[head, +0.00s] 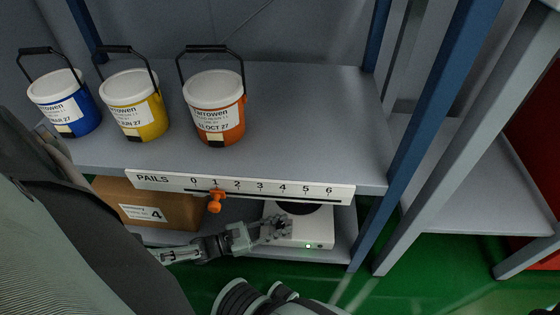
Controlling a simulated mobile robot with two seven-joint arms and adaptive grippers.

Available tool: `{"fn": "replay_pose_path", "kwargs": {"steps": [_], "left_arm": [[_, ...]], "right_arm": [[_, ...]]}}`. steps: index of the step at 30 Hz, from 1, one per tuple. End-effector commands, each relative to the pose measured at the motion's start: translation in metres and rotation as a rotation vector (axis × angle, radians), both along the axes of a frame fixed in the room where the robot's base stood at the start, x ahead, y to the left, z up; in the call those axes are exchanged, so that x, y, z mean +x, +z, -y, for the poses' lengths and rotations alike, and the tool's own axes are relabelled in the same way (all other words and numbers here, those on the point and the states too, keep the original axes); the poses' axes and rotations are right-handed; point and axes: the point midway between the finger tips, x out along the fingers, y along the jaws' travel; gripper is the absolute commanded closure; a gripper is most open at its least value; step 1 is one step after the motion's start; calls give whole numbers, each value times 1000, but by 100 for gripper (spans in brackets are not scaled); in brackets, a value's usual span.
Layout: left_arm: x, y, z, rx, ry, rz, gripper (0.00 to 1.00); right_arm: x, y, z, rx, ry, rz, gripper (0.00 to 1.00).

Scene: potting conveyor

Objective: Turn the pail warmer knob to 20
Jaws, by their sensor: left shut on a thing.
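The pail warmer (318,234) is a low white box with a dark round top. It sits on the lower shelf, under the front edge of the pail shelf. A small green light shows on its front face. My left gripper (277,229) reaches in from the left and is shut at the left part of the warmer's front. The fingers hide the knob they are closed on, so its pointer and markings cannot be read. My right gripper is not in view.
Blue, yellow and orange pails (215,119) stand on the upper shelf (310,120). Its front carries a 0–6 PAILS scale (285,188) with an orange slider (215,202) near 1. A cardboard box (160,207) stands left of the warmer. A blue post (425,110) rises on the right.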

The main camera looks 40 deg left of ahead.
Motion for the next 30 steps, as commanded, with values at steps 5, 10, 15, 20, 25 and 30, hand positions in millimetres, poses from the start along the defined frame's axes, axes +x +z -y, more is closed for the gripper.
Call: {"fn": "replay_pose_path", "kwargs": {"steps": [5,10,15,20,25,30], "left_arm": [[-2,1,1,-3,131,-3,100],[-2,0,1,-2,241,-4,100],[-1,0,0,0,327,-4,100],[-2,-1,0,1,374,-3,100],[-1,-1,-1,1,395,-3,100],[-1,-1,-1,2,396,-4,100]], "right_arm": [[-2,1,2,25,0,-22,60],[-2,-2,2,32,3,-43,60],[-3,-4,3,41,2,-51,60],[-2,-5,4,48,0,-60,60],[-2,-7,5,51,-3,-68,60],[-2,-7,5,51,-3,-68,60]]}}
